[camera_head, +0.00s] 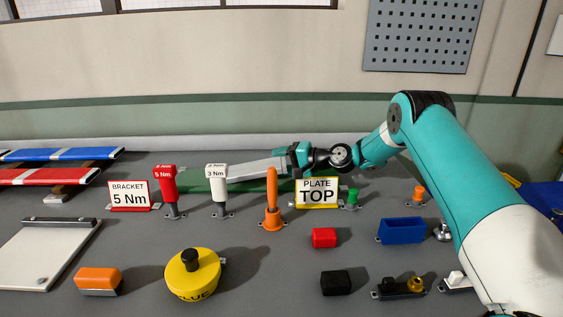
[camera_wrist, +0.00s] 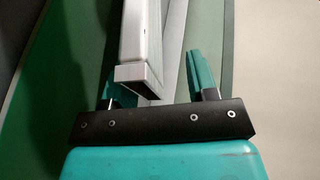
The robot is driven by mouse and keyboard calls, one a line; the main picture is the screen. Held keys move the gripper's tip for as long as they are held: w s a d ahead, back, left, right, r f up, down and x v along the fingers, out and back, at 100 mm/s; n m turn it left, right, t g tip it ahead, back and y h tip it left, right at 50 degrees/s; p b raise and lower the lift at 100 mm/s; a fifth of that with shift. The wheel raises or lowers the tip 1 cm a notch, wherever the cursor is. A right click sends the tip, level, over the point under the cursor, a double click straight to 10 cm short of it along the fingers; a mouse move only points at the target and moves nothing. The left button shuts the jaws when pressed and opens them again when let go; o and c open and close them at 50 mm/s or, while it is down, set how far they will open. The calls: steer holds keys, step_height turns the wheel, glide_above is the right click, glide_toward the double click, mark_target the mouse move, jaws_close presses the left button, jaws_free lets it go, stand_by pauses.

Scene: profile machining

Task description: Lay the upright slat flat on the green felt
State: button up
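The pale grey slat (camera_head: 252,169) lies lengthwise, close to level, over the green felt (camera_head: 197,186) at the back of the bench. Its right end is at my gripper (camera_head: 288,160). In the wrist view the slat (camera_wrist: 143,40) runs away from the camera with its squared end near the fingers. My gripper (camera_wrist: 162,88) looks open, with the slat's end by the left finger and a gap before the right finger. The left finger is partly hidden by the slat. I cannot tell whether the slat fully touches the felt.
A white 3 Nm driver (camera_head: 217,184), a red 5 Nm driver (camera_head: 167,184) and an orange upright handle (camera_head: 272,200) stand in front of the felt. The PLATE TOP sign (camera_head: 317,193) stands below my wrist. A blue bin (camera_head: 402,231) is at right.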

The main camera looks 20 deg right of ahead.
steer(key=shift+d, duration=0.1)
steer(key=b+v, duration=0.2)
steer(key=v, duration=1.5)
steer(key=shift+b, duration=0.35)
steer(key=shift+s+r, duration=0.1)
steer(key=shift+s, duration=0.05)
steer(key=s+a+r+n+g+h+p, duration=0.1)
steer(key=s+a+r+n+g, duration=0.4)
steer(key=a, duration=0.6)
steer(key=s+a+r+n+g+h+p, duration=0.1)
steer(key=s+a+r+n+g+h, duration=0.15)
steer(key=s+a, duration=0.65)
steer(key=s+a+r+n+g+h+p, duration=0.1)
steer(key=s+a+n+h, duration=0.1)
steer(key=s, duration=0.9)
steer(key=s+a+n+g+h+p, duration=0.1)
steer(key=s+n, duration=0.3)
steer(key=s, duration=0.7)
steer(key=shift+a+r+n+g+h, duration=0.35)
steer(key=shift+a+h, duration=0.1)
steer(key=shift+a, duration=0.25)
